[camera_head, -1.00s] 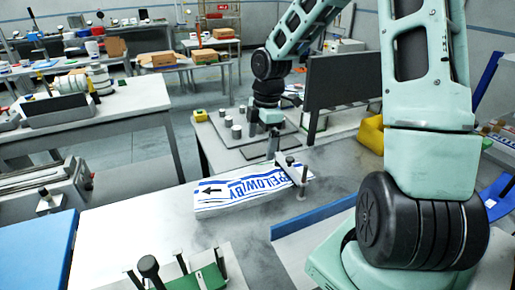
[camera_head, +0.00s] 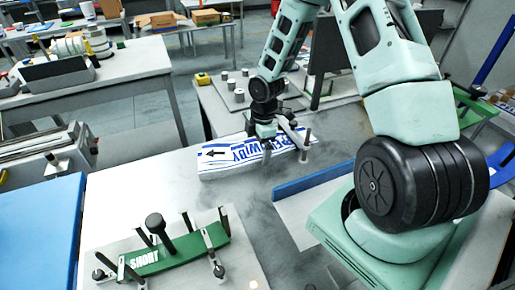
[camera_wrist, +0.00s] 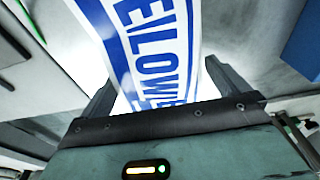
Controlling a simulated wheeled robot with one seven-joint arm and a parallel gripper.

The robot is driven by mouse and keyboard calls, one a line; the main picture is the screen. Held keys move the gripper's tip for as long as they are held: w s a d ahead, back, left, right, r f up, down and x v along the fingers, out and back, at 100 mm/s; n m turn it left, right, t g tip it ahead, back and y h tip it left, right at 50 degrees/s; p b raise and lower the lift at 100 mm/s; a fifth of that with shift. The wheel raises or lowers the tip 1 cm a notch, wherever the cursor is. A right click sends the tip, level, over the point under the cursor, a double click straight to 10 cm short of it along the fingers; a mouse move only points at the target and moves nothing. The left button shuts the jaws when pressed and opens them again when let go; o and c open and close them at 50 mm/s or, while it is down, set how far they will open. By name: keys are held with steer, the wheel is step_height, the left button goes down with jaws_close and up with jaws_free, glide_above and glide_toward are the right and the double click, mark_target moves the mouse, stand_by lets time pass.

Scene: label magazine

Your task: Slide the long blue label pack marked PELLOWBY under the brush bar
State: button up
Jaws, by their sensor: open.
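The long blue and white label pack marked PELLOWBY (camera_head: 222,163) lies flat on the grey table, with a black arrow at its left end. My gripper (camera_head: 277,151) is low over the pack's right part and partly hides its lettering. In the wrist view the pack (camera_wrist: 150,45) runs between the two open fingers of my gripper (camera_wrist: 160,88), one on each side; I cannot tell whether either touches it. A green bar marked SHORT (camera_head: 178,252) stands at the front left with a black knob and several posts. I cannot tell which part is the brush bar.
A blue-edged strip (camera_head: 312,181) lies right of the pack, near my base. A blue panel (camera_head: 40,225) is at the left edge. Several grey cylinders (camera_head: 239,95) stand behind the pack. The table between pack and green bar is clear.

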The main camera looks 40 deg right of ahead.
steer(key=shift+f, duration=0.65)
steer(key=c, duration=1.2)
steer(key=shift+w+a, duration=0.1)
steer(key=shift+a, duration=0.05)
steer(key=shift+c, duration=0.7)
steer(key=o, duration=1.3)
steer(key=shift+o, duration=0.2)
steer(key=shift+r, duration=0.1)
step_height(320, 180, up, 17)
steer(key=d, duration=0.2)
steer(key=shift+s, duration=0.3)
steer(key=shift+r, duration=0.1)
